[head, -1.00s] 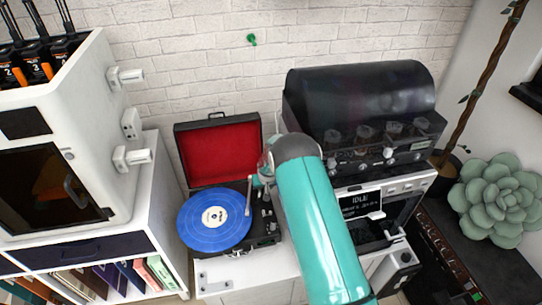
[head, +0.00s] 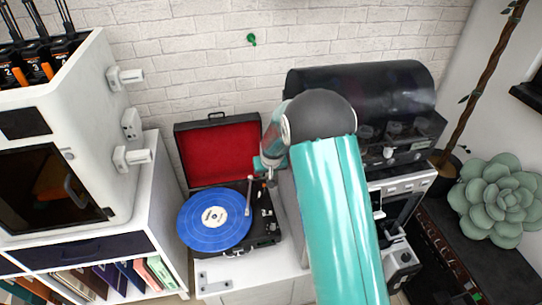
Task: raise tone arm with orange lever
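An open suitcase turntable (head: 264,238) with a red-lined lid (head: 219,150) stands on a white cabinet. A blue record (head: 200,232) lies on its platter. The pale tone arm (head: 248,195) is at the record's right edge; I cannot tell whether it is raised or lowered. Small controls sit on the deck right of the tone arm, but I cannot make out the orange lever. My gripper (head: 268,174) hangs over the right back part of the turntable, near the lid's right edge. Its fingers are small and partly hidden, so I cannot tell whether they are open.
A white cabinet-like machine (head: 70,110) stands at the left above a bookshelf (head: 110,275). A black domed machine with glass tubes (head: 370,95) stands at the right, partly behind my arm.

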